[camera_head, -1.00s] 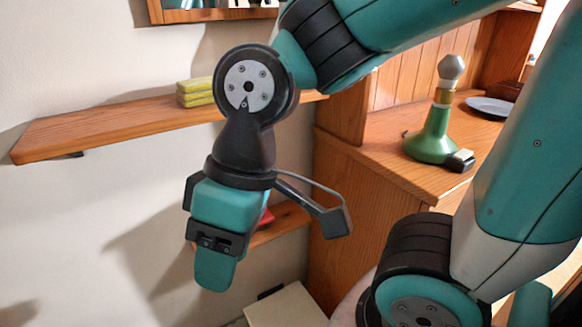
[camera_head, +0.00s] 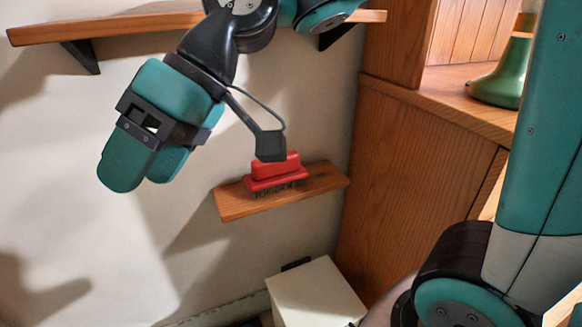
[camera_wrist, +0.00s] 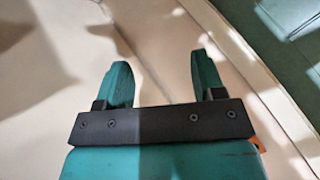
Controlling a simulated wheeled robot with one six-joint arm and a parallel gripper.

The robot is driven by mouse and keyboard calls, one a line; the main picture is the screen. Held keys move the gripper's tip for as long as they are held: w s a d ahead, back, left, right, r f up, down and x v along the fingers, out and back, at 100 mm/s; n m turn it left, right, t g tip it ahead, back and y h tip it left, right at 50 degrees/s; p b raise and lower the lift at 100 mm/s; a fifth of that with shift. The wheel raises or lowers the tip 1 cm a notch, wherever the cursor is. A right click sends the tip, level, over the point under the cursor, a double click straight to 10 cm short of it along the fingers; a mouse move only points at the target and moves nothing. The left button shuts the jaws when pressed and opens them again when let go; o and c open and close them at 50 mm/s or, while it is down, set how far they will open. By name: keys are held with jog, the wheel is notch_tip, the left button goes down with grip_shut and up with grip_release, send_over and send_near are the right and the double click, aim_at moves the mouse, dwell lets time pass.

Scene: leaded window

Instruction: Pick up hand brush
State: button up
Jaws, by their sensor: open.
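The hand brush (camera_head: 275,172) is red with dark bristles facing down. It lies on a small low wooden shelf (camera_head: 322,182) on the wall, in the head view. My gripper (camera_head: 143,180) is to the left of the brush and apart from it, pointing down in front of the white wall. In the wrist view my gripper (camera_wrist: 158,82) shows two teal fingers spread apart with nothing between them. The brush cannot be made out in the wrist view.
A longer wooden shelf (camera_head: 120,27) runs along the wall above. A wooden cabinet (camera_head: 420,160) stands to the right, with a green lamp-like object (camera_head: 503,78) on it. A pale box (camera_head: 315,295) sits below the small shelf. The wall at left is clear.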

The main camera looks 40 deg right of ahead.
jog(key=w+a+f+n+g+y+b, duration=0.1)
jog(key=w+a+f+n+y+b, duration=0.15)
jog(key=w+f+b, duration=0.4)
jog(key=n+t+h+b, duration=0.1)
jog(key=n+t+h, duration=0.1)
jog(key=n+h, duration=0.3)
send_over(291, 153)
jog(key=shift+m, duration=0.25)
notch_tip(291, 153, down, 5)
jog(key=shift+d+r, duration=0.1)
jog(key=shift+r, duration=0.05)
jog(key=b+x, duration=0.6)
jog(key=x, duration=0.1)
jog(key=shift+w+f, duration=0.1)
jog(key=shift+f, duration=0.2)
